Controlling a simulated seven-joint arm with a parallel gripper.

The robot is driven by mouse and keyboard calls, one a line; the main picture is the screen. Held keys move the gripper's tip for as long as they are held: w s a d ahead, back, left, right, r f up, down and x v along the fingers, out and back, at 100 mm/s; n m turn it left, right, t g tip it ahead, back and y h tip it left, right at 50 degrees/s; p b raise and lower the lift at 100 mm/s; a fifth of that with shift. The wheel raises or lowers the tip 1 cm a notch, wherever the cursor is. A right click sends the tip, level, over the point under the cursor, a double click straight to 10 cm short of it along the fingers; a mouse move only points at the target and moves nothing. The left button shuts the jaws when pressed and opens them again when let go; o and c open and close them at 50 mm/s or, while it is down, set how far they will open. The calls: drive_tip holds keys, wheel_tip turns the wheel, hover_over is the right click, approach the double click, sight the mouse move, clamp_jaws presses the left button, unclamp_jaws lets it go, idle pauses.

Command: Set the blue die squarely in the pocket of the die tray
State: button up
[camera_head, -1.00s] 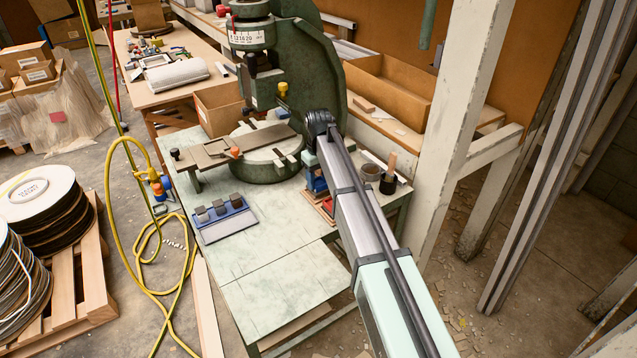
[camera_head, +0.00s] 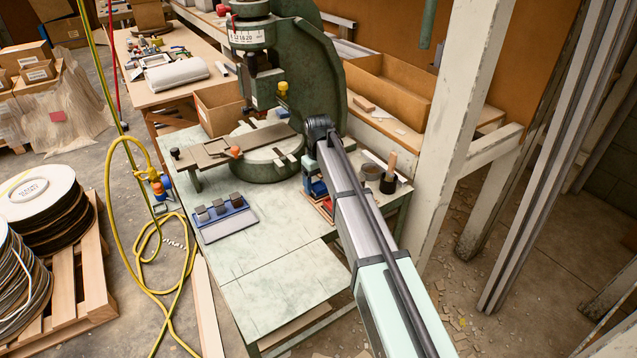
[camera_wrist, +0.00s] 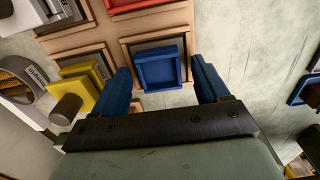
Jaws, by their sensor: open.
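The blue die (camera_wrist: 158,70) is a square block with a raised rim. In the wrist view it lies within a dark-edged square pocket of the tan die tray (camera_wrist: 105,30), its sides roughly in line with the pocket. I cannot tell whether it rests fully on the pocket floor. My gripper (camera_wrist: 165,82) is open, with one blue finger on each side of the die. A gap shows at the right finger; the left finger looks very close to the die.
A red die (camera_wrist: 135,4), a yellow die (camera_wrist: 82,88) and a grey one (camera_wrist: 45,12) lie near the blue die. A blue rack with grey blocks (camera_head: 220,210) stands left on the bench. The green press (camera_head: 312,75) rises behind. The front bench top (camera_head: 270,285) is clear.

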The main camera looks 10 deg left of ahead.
sight(319, 188)
wheel_tip(319, 188, up, 12)
drive_tip(key=shift+r, duration=0.15)
idle(0.5)
drive_tip(key=s+d+f+n+g, duration=0.15)
drive_tip(key=s+d+f, duration=0.25)
drive_tip(key=d, duration=0.4)
drive_tip(key=s+d+f+n+g, duration=0.1)
drive_tip(key=s+d+f+n, duration=0.3)
drive_tip(key=d, duration=0.5)
drive_tip(key=s+d+f+m, duration=0.2)
drive_tip(key=s+d+f, duration=0.1)
drive_tip(key=f, duration=0.5)
drive_tip(key=s+d+f+m+g, duration=0.1)
drive_tip(key=s+d+f+m, duration=0.2)
drive_tip(key=f, duration=0.6)
drive_tip(key=s+d+f+m, duration=0.1)
drive_tip(key=s+d+f, duration=0.25)
drive_tip(key=f, duration=0.45)
drive_tip(key=s+d+f+m+g, duration=0.1)
drive_tip(key=s+d+f+m, duration=0.1)
drive_tip(key=s+f, duration=0.5)
drive_tip(key=s+d+f+m+g, duration=0.1)
drive_tip(key=s+d+f+m, duration=0.2)
drive_tip(key=s, duration=1.4)
drive_tip(key=s+d+f+m+g, duration=0.1)
drive_tip(key=s+d+f+m, duration=0.2)
drive_tip(key=s+f, duration=0.8)
drive_tip(key=shift+s+d+f, duration=0.15)
drive_tip(key=shift+s, duration=0.35)
